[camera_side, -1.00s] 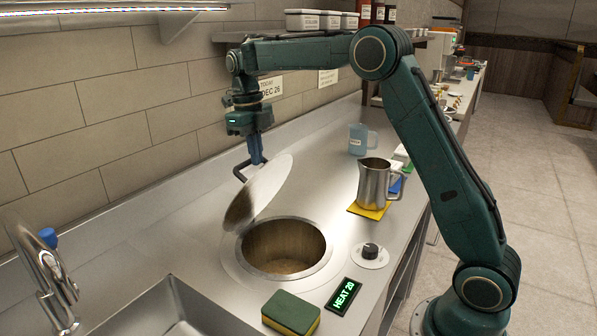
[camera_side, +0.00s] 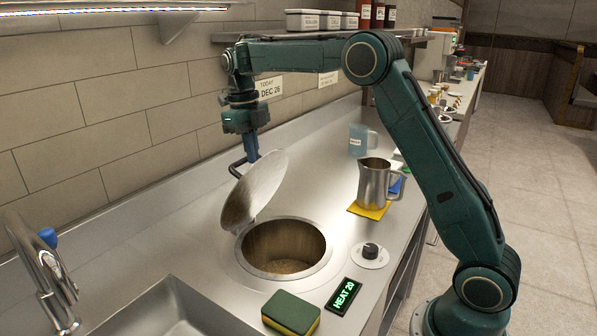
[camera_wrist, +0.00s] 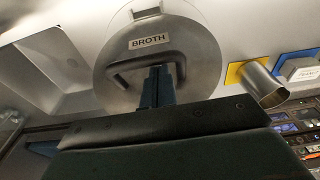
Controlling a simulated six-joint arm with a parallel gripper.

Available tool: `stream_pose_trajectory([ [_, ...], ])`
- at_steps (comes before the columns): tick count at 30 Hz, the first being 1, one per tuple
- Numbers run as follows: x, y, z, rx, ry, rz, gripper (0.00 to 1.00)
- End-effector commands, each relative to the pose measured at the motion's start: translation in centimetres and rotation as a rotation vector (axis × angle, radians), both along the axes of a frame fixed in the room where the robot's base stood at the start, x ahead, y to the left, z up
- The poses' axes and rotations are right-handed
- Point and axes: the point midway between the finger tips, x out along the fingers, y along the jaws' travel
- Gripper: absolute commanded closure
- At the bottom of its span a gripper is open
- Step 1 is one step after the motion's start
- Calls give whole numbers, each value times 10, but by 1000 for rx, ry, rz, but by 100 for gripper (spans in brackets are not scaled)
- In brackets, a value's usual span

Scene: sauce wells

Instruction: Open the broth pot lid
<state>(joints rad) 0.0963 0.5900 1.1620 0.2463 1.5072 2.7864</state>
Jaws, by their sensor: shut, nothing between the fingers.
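The round steel broth pot lid (camera_side: 256,188) stands tilted up on the wall side of the pot, with the pot opening uncovered. In the wrist view the lid (camera_wrist: 203,58) shows its BROTH label and dark bar handle (camera_wrist: 125,68). The broth pot (camera_side: 285,248) is a round well sunk in the counter, with brownish contents low inside. My gripper (camera_side: 254,159) is at the handle, behind the lid's raised edge. In the wrist view my gripper (camera_wrist: 157,72) is shut with its fingertips against the handle bar; exact contact is partly hidden.
A heat knob (camera_side: 370,251) and HEAT 20 display (camera_side: 343,296) sit right of the pot. A sponge (camera_side: 291,313) lies in front. A steel pitcher (camera_side: 373,184) stands on a yellow mat (camera_side: 369,210). A blue jug (camera_side: 358,140) is behind. The sink (camera_side: 170,312) is front left.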

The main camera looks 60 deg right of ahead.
Motion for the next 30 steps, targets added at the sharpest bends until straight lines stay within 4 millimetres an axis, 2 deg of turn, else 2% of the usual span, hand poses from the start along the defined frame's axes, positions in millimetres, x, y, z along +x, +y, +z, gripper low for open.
stream_pose_trajectory([
  [11,-20,0,-3,0,1,-1,100],
  [30,-74,0,-24,0,2,-3,100],
])
